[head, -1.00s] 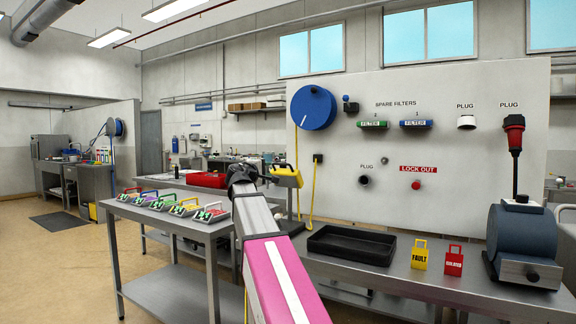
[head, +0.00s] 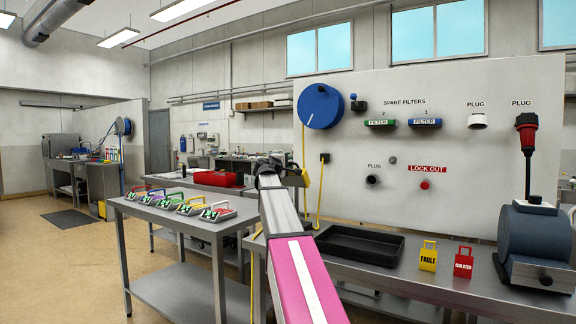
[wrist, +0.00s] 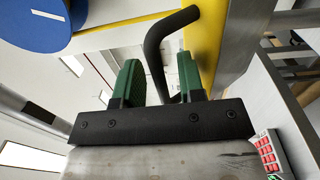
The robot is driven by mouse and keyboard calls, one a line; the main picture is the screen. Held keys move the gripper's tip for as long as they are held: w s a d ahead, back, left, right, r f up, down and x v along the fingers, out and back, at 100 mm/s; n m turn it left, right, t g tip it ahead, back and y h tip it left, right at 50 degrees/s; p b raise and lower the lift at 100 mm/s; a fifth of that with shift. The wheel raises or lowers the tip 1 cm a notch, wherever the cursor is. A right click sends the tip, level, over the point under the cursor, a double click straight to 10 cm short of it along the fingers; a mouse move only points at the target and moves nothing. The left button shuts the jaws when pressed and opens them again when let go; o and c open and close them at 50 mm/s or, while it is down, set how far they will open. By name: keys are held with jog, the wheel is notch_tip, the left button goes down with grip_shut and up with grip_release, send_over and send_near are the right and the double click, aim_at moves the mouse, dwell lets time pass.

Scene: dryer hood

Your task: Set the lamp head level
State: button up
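The lamp head, a yellow body (wrist: 203,45) with a bent black handle bar (wrist: 154,55), fills the upper middle of the wrist view. In the head view only a little of its yellow body (head: 305,177) shows, just right of my arm's end. My gripper (wrist: 160,75) has two green fingers standing apart. The black bar passes between them, with a visible gap beside it. In the head view my gripper (head: 272,166) is dark and small, and its fingers cannot be made out. The lamp's exact tilt is hard to tell.
A bench with a black tray (head: 358,245), a yellow FAULT tag (head: 428,257), a red tag (head: 463,264) and a blue-grey machine (head: 535,237) stands at right. A side table (head: 180,222) holds several coloured units. A blue reel (head: 320,106) with yellow cord is on the panel.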

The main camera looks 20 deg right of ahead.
grip_shut()
jog(key=shift+d, duration=0.1)
jog(key=shift+w+d+r+g+y, duration=0.35)
jog(key=shift+r+g+y, duration=0.15)
jog(key=shift+r+y, duration=0.1)
jog(key=shift+w+d+r+g+y, duration=0.35)
jog(key=shift+r+g+y, duration=0.15)
jog(key=shift+r+y, duration=0.1)
jog(key=shift+w+d+r+g+y, duration=0.6)
jog(key=shift+g+y, duration=0.2)
jog(key=shift+y, duration=0.3)
jog(key=shift+w+d, duration=0.1)
jog(key=shift+d, duration=0.3)
jog(key=shift+r, duration=0.1)
